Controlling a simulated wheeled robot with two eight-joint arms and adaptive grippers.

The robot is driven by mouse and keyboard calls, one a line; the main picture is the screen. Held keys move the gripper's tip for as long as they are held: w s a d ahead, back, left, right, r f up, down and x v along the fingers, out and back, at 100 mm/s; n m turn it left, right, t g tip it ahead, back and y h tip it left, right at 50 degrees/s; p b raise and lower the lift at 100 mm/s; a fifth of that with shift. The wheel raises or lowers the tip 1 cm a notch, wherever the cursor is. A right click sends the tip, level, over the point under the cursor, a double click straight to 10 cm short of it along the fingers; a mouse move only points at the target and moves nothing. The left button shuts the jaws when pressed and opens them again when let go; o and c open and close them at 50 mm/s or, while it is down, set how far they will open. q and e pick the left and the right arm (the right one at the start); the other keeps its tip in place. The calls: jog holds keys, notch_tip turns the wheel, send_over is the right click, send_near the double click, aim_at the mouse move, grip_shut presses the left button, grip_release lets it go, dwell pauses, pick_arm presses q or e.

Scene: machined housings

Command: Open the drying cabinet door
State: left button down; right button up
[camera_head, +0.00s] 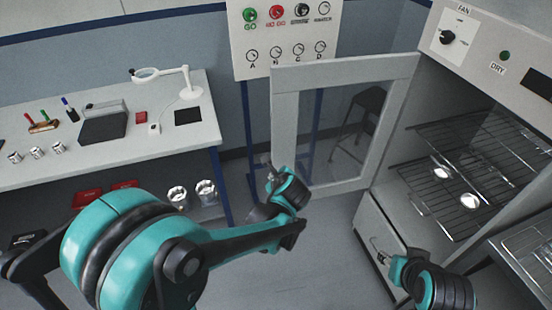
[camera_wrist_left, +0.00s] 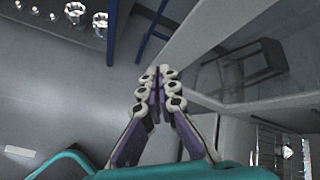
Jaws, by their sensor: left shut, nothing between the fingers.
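The drying cabinet (camera_head: 490,45) stands at the right. Its glazed door (camera_head: 342,68), with a pale frame, is swung out to the left, and the cabinet's inside with wire racks (camera_head: 455,185) shows. My left gripper (camera_head: 266,165) is beside the door's free edge at its lower left. In the left wrist view my left gripper (camera_wrist_left: 161,72) has its fingers together with nothing between them. The door frame (camera_wrist_left: 215,38) runs close to the fingertips; I cannot tell whether they touch. My right gripper (camera_head: 377,245) is low, in front of the cabinet's lower part; its fingers are too small to read.
A bench (camera_head: 100,165) with a magnifier lamp (camera_head: 187,80), tools and metal parts stands at the left. A control panel (camera_head: 285,45) on blue posts stands behind the door. A stool (camera_head: 366,110) shows through the glass. The floor (camera_head: 320,245) between bench and cabinet is clear.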

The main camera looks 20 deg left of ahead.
pick_arm(q)
jog(key=w+d+f+m+t+y, duration=0.1)
jog(key=w+d+f+m, duration=0.1)
jog(key=w+f+m, duration=0.4)
jog(key=m+b, duration=0.2)
jog(key=b, duration=0.1)
send_near(276, 156)
notch_tip(276, 156, down, 4)
jog(key=w+a, duration=0.1)
jog(key=w, duration=0.1)
jog(key=w+a, duration=0.1)
jog(key=shift+w+a+r+b, duration=0.1)
jog(key=shift+w+r+b, duration=0.1)
jog(key=shift+w+b, duration=0.15)
jog(key=shift+w+a+r, duration=0.1)
jog(key=shift+w+a, duration=0.1)
jog(key=shift+w, duration=0.25)
jog(key=w+a, duration=0.6)
jog(key=w, duration=0.6)
jog(key=shift+w+a, duration=0.2)
jog(key=shift+a, duration=0.15)
jog(key=shift+s, duration=0.1)
